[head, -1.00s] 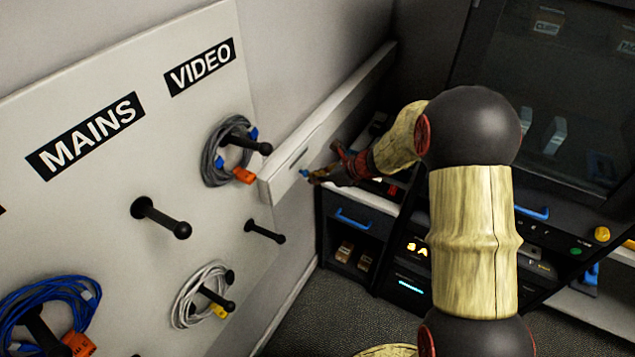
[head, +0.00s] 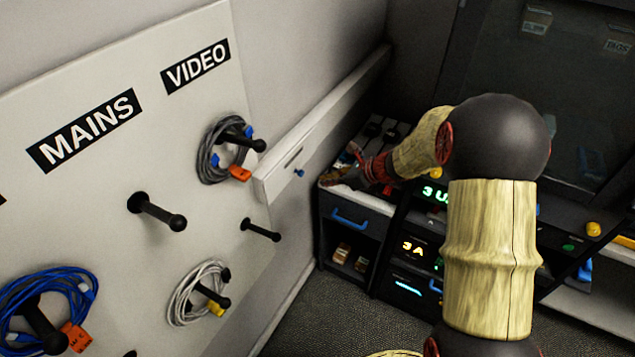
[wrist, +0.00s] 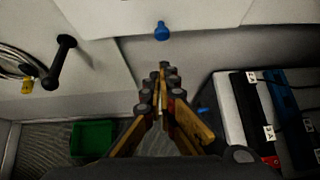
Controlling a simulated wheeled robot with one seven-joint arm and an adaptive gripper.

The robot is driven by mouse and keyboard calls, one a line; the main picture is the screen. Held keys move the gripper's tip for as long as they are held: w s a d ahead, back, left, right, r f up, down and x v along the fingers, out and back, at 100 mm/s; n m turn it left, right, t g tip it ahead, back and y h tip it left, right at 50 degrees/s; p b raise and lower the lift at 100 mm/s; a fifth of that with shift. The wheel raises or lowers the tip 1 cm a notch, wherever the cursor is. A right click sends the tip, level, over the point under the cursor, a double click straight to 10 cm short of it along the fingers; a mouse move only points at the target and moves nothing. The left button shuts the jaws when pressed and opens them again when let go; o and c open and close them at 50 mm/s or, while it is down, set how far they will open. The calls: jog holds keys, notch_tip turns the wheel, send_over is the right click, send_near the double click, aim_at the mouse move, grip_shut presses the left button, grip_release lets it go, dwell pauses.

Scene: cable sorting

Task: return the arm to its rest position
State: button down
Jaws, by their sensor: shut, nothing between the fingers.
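My gripper (wrist: 162,88) is shut and empty in the wrist view, its fingertips meeting at the middle of the picture. In the head view my gripper (head: 348,170) is small and partly blurred, at the end of my arm, in front of the top of a dark cabinet. It is right of a white ledge on the wall (head: 268,186) and apart from the pegboard. My arm bends from a dark joint at the upper right down toward the cabinet.
A white pegboard (head: 95,200) with MAINS and VIDEO labels carries pegs with grey (head: 208,160), white (head: 184,300) and blue (head: 60,281) cable coils. A blue knob (wrist: 161,31) sits on the ledge. A green bin (wrist: 92,138) stands on the floor. A dark rack (head: 410,245) stands behind my arm.

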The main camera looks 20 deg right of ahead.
jog(key=p+v, duration=0.1)
jog(key=v, duration=0.6)
jog(key=s+a+n+g+h, duration=0.25)
jog(key=s+n+g, duration=0.25)
jog(key=s+n, duration=1)
jog(key=s+a+r+n+t+h+b, duration=0.3)
jog(key=s+r+n, duration=0.9)
jog(key=s, duration=0.4)
jog(key=shift+s+a+h+b, duration=0.15)
jog(key=shift+a+h+b, duration=0.25)
jog(key=shift+a+h, duration=0.15)
